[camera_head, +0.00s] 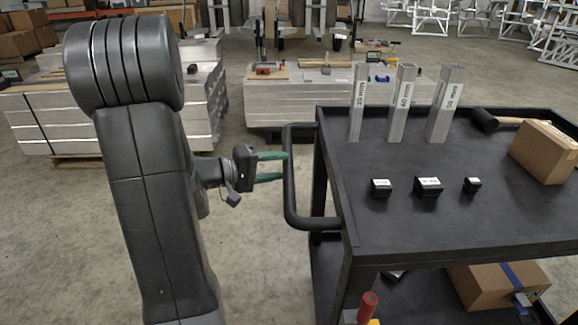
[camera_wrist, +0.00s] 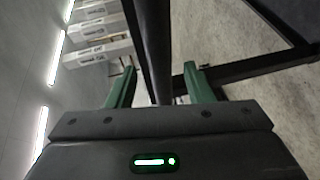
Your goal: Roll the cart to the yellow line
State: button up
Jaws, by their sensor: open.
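The cart is black with two shelves; its top (camera_head: 400,225) fills the right of the head view. Its handle (camera_head: 290,185) is a black bar loop on the cart's left end. My gripper (camera_head: 284,167) is level with the handle's upright part, with its green fingers pointing at it. In the wrist view my gripper (camera_wrist: 160,82) is open, and the handle bar (camera_wrist: 152,45) runs between the two fingers, with gaps visible on both sides. The cart's wheels are out of view. I see no yellow line in either view.
Three metal tubes (camera_head: 402,105), three small black blocks (camera_head: 428,188), a mallet (camera_head: 490,121) and a cardboard box (camera_head: 545,150) are on the cart top. Another box (camera_head: 497,285) is on the lower shelf. Stacked aluminium (camera_head: 330,98) stands behind. Concrete floor (camera_head: 255,270) is clear left of the cart.

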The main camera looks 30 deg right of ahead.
aim_at(289, 165)
jog(key=shift+s+d+f, duration=0.1)
jog(key=shift+d+f, duration=0.1)
jog(key=shift+d, duration=0.85)
jog(key=shift+s+d+f, duration=0.1)
jog(key=shift+d+f, duration=0.1)
jog(key=shift+d, duration=0.8)
grip_shut()
